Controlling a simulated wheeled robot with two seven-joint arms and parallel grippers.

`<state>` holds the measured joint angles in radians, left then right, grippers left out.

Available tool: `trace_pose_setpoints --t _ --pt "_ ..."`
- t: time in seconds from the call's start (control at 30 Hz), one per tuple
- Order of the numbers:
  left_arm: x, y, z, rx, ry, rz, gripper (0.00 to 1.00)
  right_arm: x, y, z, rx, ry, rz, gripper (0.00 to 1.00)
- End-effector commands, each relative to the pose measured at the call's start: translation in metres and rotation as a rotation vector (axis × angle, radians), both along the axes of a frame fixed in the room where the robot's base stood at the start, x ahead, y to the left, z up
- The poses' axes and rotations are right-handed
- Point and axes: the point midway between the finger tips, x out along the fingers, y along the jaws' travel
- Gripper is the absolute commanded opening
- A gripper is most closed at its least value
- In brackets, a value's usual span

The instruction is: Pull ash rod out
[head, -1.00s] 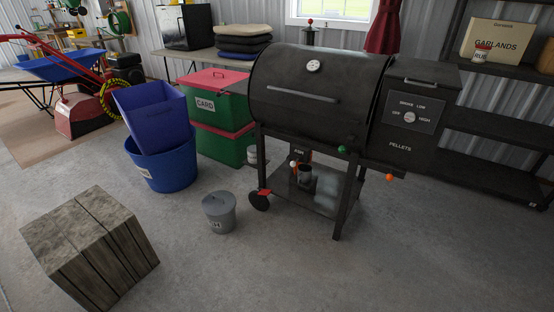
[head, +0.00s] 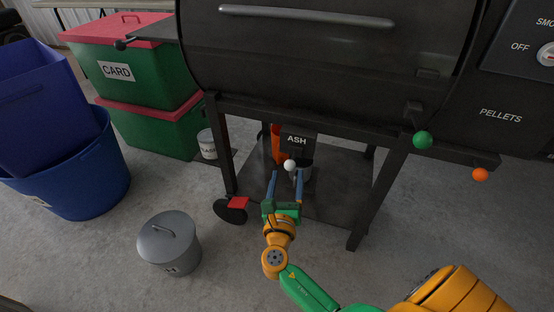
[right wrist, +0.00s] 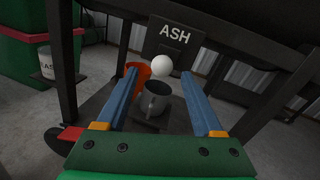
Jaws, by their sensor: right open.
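The ash rod shows as its white ball knob (head: 290,165), just below the black ASH plate (head: 296,140) under the grill; its shaft cannot be made out. The knob also shows in the right wrist view (right wrist: 162,66). My right gripper (head: 286,174) is open and empty, its blue fingers pointing at the knob. In the right wrist view the knob appears between the fingertips (right wrist: 161,72), apart from both; how deep it lies between them is hard to tell. A grey cup (right wrist: 156,99) stands below the knob on the lower shelf. My left gripper is out of view.
The grill's lower shelf (head: 335,200) and front leg (head: 378,190) stand close to my right arm. A green knob (head: 422,140) and an orange knob (head: 480,174) are at right. A lidded grey bin (head: 170,245) stands on the floor at left, beside a blue tub (head: 75,190).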

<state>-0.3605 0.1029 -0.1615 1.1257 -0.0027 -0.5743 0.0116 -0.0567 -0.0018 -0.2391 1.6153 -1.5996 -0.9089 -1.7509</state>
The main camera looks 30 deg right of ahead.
Motion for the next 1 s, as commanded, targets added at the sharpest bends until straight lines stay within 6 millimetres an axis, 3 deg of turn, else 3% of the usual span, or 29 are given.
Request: trace_pose_setpoints --t 0.2,0.53,0.57,0.8,1.0 --pt "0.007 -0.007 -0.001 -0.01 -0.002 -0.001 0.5 0.033 -0.026 -0.001 0.002 -0.001 0.001 0.69" --pt "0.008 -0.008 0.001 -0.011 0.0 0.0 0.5 0.042 -0.032 -0.001 0.004 0.002 0.002 0.69" --pt "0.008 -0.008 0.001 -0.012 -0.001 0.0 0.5 0.042 -0.032 -0.001 0.005 0.002 0.002 0.63" --pt "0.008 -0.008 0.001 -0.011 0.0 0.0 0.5 0.041 -0.032 -0.001 0.005 0.002 0.002 0.0" --pt "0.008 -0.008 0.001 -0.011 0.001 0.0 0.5 0.041 -0.032 -0.001 0.005 0.002 0.002 0.0"
